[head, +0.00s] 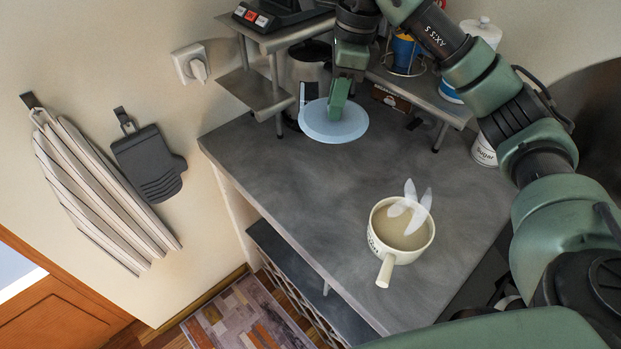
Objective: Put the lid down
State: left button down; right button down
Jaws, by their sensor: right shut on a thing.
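The lid (318,130) is a pale blue round disc over the back of the grey counter. My right gripper (339,100) comes down from above and is shut on the lid near its middle. The gripper covers part of the lid's top. I cannot tell whether the lid touches the counter or is held just above it. A cream pot (388,252) stands uncovered nearer the front, its handle toward the front left. It holds a pale liquid with white steam shapes over it. My left gripper is not in view.
A metal shelf (262,97) stands at the back behind the lid, with a dark appliance (272,14) on top and a metal canister (309,65) near it. A sugar tin (484,152) stands at the right. The counter middle (300,180) is clear.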

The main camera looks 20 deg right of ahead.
jog(key=shift+s+d+f+p, duration=0.1)
jog(key=shift+f+p, duration=0.9)
jog(key=shift+f, duration=3.85)
jog(key=shift+s+f+p, duration=0.1)
jog(key=shift+f+p, duration=0.85)
jog(key=shift+f, duration=4.05)
jog(key=c, duration=1.2)
grip_release()
jog(key=shift+c, duration=0.2)
notch_tip(320, 180, up, 12)
jog(key=d+b, duration=0.1)
jog(key=b, duration=0.2)
jog(key=shift+s+d+b, duration=0.3)
jog(key=shift+s+b, duration=0.05)
jog(key=shift+b, duration=0.05)
